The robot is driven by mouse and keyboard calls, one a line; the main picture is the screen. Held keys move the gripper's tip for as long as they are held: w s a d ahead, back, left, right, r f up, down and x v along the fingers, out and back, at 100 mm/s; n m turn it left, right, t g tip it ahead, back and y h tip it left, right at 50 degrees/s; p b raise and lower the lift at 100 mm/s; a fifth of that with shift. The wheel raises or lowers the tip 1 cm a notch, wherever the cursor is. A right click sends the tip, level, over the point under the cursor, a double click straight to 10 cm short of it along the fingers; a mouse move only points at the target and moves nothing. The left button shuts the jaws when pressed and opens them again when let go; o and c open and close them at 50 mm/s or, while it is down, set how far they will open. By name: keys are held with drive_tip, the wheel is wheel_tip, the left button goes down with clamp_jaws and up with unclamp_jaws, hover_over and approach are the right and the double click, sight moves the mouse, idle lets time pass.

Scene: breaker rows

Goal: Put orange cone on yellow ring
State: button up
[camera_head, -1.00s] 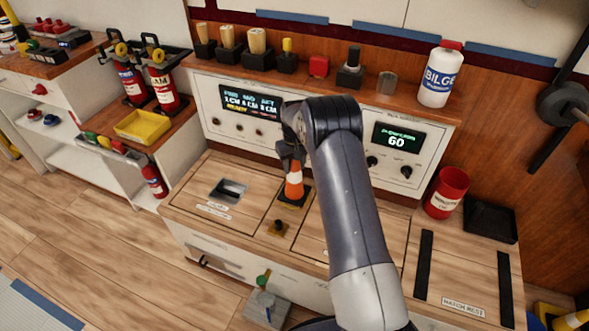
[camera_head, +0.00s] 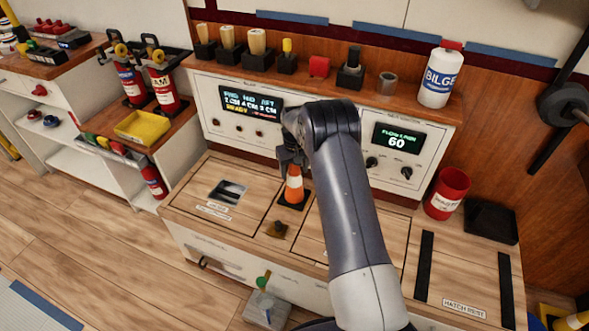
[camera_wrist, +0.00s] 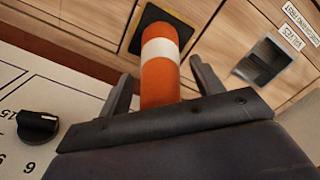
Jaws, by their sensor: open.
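The orange cone (camera_head: 294,184) with a white band stands upright on a dark square pad (camera_head: 291,205) on the wooden counter. My gripper (camera_head: 290,163) is open at the cone's upper part. In the wrist view the cone (camera_wrist: 160,75) lies between the two spread fingers of my gripper (camera_wrist: 163,88), with a gap visible beside it. I cannot make out the yellow ring now; the cone and pad cover the place where yellow showed earlier.
A brass latch (camera_head: 277,229) sits in front of the pad. A recessed valve opening (camera_head: 228,191) lies to the left. A control panel (camera_head: 240,115) rises close behind. A red cup (camera_head: 447,193) and black tray (camera_head: 490,221) stand to the right.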

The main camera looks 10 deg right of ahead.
wheel_tip(320, 180, up, 12)
drive_tip(key=shift+r+p, duration=0.15)
drive_tip(key=shift+p, duration=0.5)
